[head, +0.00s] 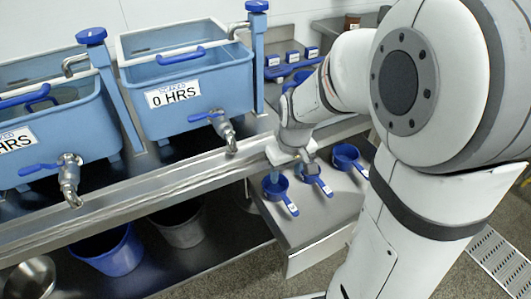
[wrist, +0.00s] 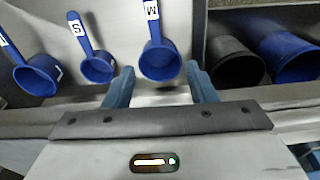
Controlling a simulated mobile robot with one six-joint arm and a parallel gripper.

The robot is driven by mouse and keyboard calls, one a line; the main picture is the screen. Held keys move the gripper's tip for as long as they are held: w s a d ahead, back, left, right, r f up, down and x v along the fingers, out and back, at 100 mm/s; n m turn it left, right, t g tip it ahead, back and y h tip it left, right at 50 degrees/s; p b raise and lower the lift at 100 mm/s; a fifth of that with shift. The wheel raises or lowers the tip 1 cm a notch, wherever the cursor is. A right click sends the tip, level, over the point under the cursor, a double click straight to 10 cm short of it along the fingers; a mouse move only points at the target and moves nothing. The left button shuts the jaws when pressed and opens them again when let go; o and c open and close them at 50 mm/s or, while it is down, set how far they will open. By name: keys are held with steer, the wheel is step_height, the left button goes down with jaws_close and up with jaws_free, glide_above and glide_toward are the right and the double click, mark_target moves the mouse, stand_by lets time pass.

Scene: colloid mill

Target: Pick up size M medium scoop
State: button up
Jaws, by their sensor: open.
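The size M scoop (wrist: 160,62) is a blue cup whose handle bears a white M label, pointing up in the wrist view. In the head view it appears to be the leftmost scoop (head: 275,187) on the metal shelf. My gripper (wrist: 161,80) is open, one fingertip to each side of the M scoop's cup in the picture. No contact with the cup shows, and I cannot tell the height gap. In the head view my gripper (head: 289,170) is over the shelf by the scoops, and its fingers are partly hidden.
An S scoop (wrist: 98,66) lies left of the M scoop in the wrist view, close to my left finger. Another blue scoop (wrist: 36,74) is farther left. Blue tanks (head: 190,90) with taps stand left. Buckets (head: 107,250) sit below the bench.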

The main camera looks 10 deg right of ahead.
mark_target(282, 193)
steer(key=f+b, duration=0.1)
steer(key=f, duration=0.3)
steer(key=w+f+b, duration=0.1)
steer(key=f, duration=0.2)
steer(key=w+f+b, duration=0.1)
steer(key=f, duration=0.3)
steer(key=shift+w+f, duration=0.15)
steer(key=shift+f, duration=0.15)
jaws_close()
